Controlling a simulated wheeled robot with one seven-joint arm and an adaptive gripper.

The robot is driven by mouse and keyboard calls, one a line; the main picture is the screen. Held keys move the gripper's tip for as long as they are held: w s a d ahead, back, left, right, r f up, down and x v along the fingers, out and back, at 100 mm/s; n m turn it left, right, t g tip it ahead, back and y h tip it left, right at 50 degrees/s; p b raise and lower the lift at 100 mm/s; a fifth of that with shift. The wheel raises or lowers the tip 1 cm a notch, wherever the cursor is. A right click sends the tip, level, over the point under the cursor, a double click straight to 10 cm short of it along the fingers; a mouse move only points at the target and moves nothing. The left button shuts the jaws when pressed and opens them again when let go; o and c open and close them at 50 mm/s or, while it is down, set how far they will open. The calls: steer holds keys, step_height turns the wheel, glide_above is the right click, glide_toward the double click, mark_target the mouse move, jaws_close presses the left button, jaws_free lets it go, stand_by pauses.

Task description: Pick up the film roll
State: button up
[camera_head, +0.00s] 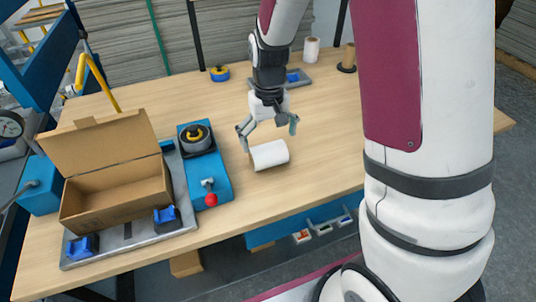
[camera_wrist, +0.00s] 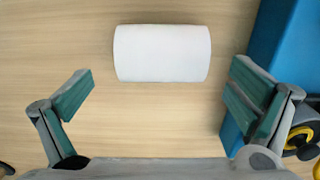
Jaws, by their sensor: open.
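The film roll is a white cylinder (camera_head: 269,154) lying on its side on the wooden table, right of the blue device. In the wrist view the white roll (camera_wrist: 162,53) lies crosswise near the top, ahead of my fingertips. My gripper (camera_head: 267,129) is above the table just behind the roll, pointing down. In the wrist view my gripper (camera_wrist: 160,90) has its two green-padded fingers spread wide, with bare table between them. The gripper is open and empty, and the roll appears apart from both fingers.
A blue device (camera_head: 208,170) with a red knob stands close left of the roll; its edge shows beside my right finger in the wrist view (camera_wrist: 275,50). An open cardboard box (camera_head: 115,205) stands on a grey tray further left. Another white roll (camera_head: 312,50) stands upright at the back.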

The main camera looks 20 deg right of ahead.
mark_target(268, 146)
step_height(268, 146, down, 4)
steer(key=shift+s+a+r, duration=0.1)
steer(key=shift+r, duration=0.15)
steer(key=c, duration=1.2)
steer(key=shift+r, duration=0.15)
